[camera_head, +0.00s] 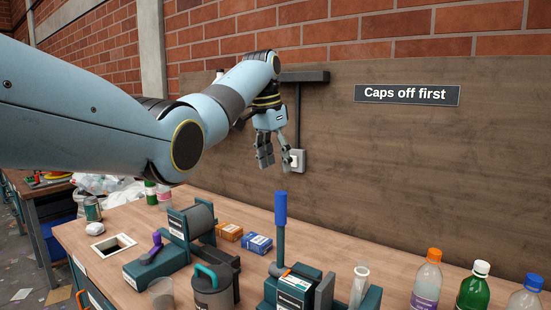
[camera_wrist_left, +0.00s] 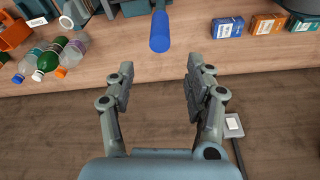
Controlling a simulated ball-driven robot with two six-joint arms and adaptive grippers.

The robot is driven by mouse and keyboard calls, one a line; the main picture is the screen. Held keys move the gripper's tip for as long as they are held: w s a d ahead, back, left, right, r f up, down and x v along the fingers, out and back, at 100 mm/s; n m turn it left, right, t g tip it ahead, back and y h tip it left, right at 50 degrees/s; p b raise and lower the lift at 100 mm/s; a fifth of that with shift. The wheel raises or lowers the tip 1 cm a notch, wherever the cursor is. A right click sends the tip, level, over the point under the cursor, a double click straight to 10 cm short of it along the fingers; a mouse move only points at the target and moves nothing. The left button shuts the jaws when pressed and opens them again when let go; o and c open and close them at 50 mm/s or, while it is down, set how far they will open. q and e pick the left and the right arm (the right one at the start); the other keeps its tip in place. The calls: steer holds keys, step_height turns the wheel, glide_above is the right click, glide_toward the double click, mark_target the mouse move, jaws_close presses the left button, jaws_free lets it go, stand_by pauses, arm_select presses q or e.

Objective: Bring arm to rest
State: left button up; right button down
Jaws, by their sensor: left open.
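My left arm comes in from the left in the head view, and its left gripper (camera_head: 273,158) hangs fingers down, above the bench and in front of the wooden back panel. The gripper also shows in the left wrist view (camera_wrist_left: 160,85), with its two fingers apart and nothing between them. It touches nothing that I can see. My right gripper is in neither view.
A blue-handled lever (camera_head: 281,208) stands up from the bench below the gripper. Blue and orange boxes (camera_head: 257,244), a lidded canister (camera_head: 213,292) and capped bottles (camera_head: 427,280) stand on the bench (camera_head: 130,215). A wall switch (camera_head: 297,160) is close behind the gripper.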

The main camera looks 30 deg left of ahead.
arm_select(q)
steer(key=shift+s+r, duration=0.1)
steer(key=shift+r, duration=0.25)
